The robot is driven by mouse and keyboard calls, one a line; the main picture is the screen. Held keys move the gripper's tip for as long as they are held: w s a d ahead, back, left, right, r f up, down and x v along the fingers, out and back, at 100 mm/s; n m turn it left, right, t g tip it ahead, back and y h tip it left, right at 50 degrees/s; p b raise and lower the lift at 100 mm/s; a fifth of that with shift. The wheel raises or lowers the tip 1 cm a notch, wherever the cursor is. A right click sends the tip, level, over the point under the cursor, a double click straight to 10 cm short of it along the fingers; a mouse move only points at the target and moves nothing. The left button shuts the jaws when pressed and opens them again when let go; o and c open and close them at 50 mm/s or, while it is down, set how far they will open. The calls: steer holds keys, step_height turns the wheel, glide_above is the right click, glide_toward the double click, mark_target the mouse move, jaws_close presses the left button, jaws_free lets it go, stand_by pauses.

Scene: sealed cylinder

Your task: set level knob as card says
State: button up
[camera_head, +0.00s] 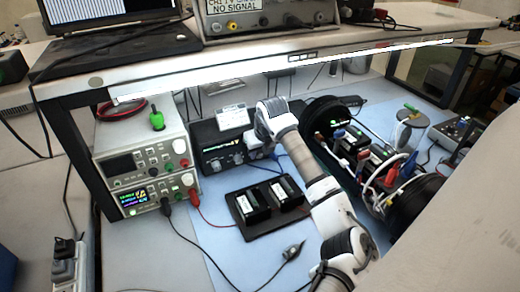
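A black box (212,132) with a sloped dark panel stands at the back of the blue mat, right of the stacked instruments. Small knobs show low on its front, but I cannot read which is the level knob. A white card (231,117) stands on top of the box; its writing is too small to read. My white arm reaches up from the bottom right. My gripper (257,154) is at the right end of the box's front, near the knobs. Its fingers are mostly hidden by my wrist, so I cannot tell whether they touch a knob.
Two stacked instruments (147,165) stand at left, with cables and a green object on top. A black tray (238,224) with two black blocks lies in front of the box. An open cylinder frame (345,135) with wiring lies right of my arm. A shelf (290,60) overhangs the back.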

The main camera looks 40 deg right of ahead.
steer(key=shift+c, duration=0.3)
jaws_close()
steer(key=shift+f+h+b, duration=0.1)
steer(key=shift+h+b, duration=0.3)
steer(key=shift+b, duration=0.6)
steer(key=h+b, duration=0.1)
steer(key=b, duration=0.4)
steer(key=shift+w+a+f+n+h+b, duration=0.1)
steer(key=shift+a+f+n+h+b, duration=0.2)
steer(key=shift+h, duration=0.1)
steer(key=h+b, duration=0.2)
steer(key=b, duration=0.3)
steer(key=shift+a+g, duration=0.15)
steer(key=shift+g, duration=0.25)
steer(key=h+b, duration=0.1)
steer(key=b, duration=0.1)
steer(key=shift+a+r+n+b, duration=0.1)
steer(key=shift+n+b, duration=0.2)
steer(key=shift+b, duration=0.1)
steer(key=shift+w+r+h+b, duration=0.1)
steer(key=shift+r+h+b, duration=0.05)
steer(key=shift+h+b, duration=0.15)
